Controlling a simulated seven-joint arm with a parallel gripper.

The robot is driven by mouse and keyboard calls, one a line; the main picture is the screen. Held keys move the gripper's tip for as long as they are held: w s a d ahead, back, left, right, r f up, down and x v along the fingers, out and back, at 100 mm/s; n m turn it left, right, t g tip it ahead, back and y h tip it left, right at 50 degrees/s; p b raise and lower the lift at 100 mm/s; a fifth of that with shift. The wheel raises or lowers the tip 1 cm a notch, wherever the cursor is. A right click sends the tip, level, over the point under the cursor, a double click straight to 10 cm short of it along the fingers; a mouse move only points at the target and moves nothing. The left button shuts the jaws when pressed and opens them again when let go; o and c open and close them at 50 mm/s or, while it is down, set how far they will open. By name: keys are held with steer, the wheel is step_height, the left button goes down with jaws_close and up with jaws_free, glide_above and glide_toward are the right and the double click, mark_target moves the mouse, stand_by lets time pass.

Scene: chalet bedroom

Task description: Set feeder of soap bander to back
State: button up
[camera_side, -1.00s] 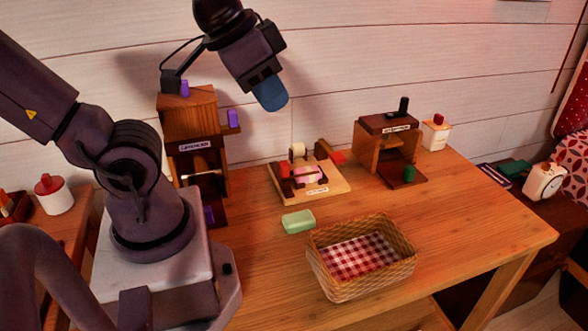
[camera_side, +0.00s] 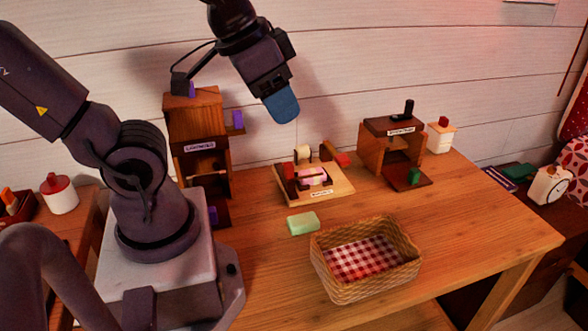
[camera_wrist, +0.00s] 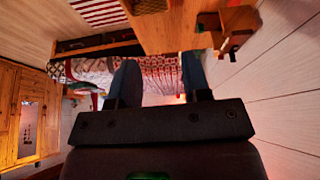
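The likely soap bander (camera_side: 345,190) is a low device on a pale wooden board in the middle of the table, in the side view. It carries a pink banded piece (camera_side: 313,177), dark red blocks at its left (camera_side: 289,180), a cream roll at the back (camera_side: 302,152) and a red part at the back right (camera_side: 343,159). Its label is too small to read surely, and I cannot tell which part is the feeder. My gripper (camera_side: 282,108) is in the air above and left of it in the picture, touching nothing. The wrist view shows its blue fingers (camera_wrist: 159,82) apart and empty.
A tall wooden machine with purple knobs (camera_side: 200,130) stands left. A brown machine with a green knob (camera_side: 378,150) and a red-topped container (camera_side: 440,138) stand right. A green soap bar (camera_side: 303,223) and wicker basket (camera_side: 335,285) lie in front. The right front table is clear.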

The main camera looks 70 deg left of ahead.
steer(key=shift+o, duration=0.9)
steer(key=w+a+f+n+g, duration=0.2)
steer(key=w+a+f+g, duration=0.2)
steer(key=w+a+f, duration=0.2)
steer(key=w+a, duration=0.1)
steer(key=a, duration=0.1)
steer(key=shift+w+a+g, duration=0.2)
steer(key=shift+a+g, duration=0.1)
steer(key=shift+g, duration=0.1)
steer(key=m+g, duration=0.2)
steer(key=g, duration=0.3)
glide_toward(290, 164)
steer(key=x, duration=1.1)
steer(key=shift+f, duration=0.1)
jaws_close()
steer(key=a, duration=1)
steer(key=shift+w+a, duration=0.1)
steer(key=shift+a, duration=0.05)
